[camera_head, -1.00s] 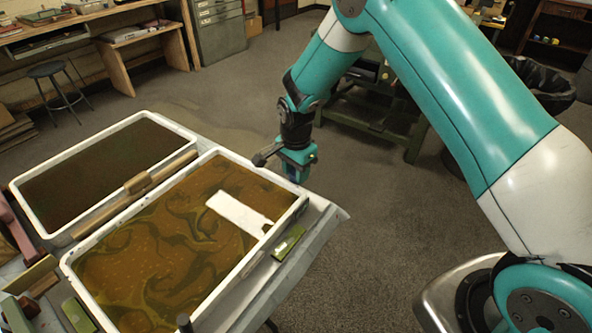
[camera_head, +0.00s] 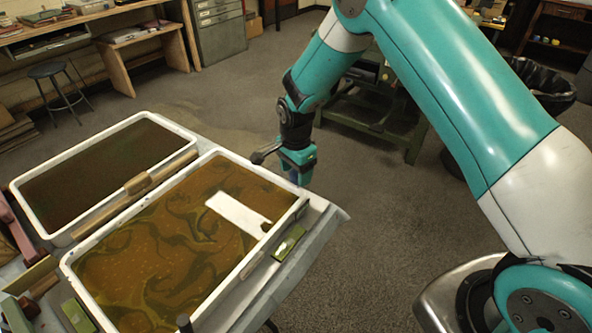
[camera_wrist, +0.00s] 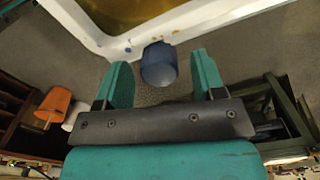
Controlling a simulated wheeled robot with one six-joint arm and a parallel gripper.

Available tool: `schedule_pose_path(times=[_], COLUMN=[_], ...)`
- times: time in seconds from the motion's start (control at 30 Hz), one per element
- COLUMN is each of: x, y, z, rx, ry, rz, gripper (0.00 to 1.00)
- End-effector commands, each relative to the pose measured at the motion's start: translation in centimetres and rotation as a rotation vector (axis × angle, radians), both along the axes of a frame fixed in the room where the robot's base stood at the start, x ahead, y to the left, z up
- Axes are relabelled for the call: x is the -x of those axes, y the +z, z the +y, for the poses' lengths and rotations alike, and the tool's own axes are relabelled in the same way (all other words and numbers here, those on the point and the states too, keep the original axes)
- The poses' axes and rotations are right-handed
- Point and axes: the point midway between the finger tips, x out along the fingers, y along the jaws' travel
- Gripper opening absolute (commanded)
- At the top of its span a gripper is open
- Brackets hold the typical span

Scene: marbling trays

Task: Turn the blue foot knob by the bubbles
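The blue foot knob (camera_wrist: 158,65) hangs under the white tray corner in the wrist view. A little blue shows by my gripper in the head view, too small to make out well. My gripper (camera_wrist: 162,76) is open, with one teal finger on each side of the knob. Gaps show between the knob and both fingers, and nothing is gripped. In the head view my gripper (camera_head: 297,172) is at the far right corner of the near marbling tray (camera_head: 224,153). A small green level-like block (camera_head: 289,244) lies along that tray's right side; I cannot make out its bubbles.
A second tray (camera_head: 143,116) of dark liquid stands to the left, with a wooden bar (camera_head: 140,182) between the trays. A white strip (camera_head: 238,213) lies in the near tray. A green bench (camera_head: 375,120) stands behind my gripper.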

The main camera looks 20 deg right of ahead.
Motion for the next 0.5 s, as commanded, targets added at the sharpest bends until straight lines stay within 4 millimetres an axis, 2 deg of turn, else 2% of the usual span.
schedule_pose_path(times=[0.27,0.37,0.5], x=[0.0,0.0,-0.1], y=[0.7,2.2,5.5], z=[0.0,0.0,0.0], rx=[0.000,-0.001,-0.001], ry=[0.000,0.000,0.000], rz=[-0.001,-0.003,-0.005], gripper=[0.63,0.63,0.63])
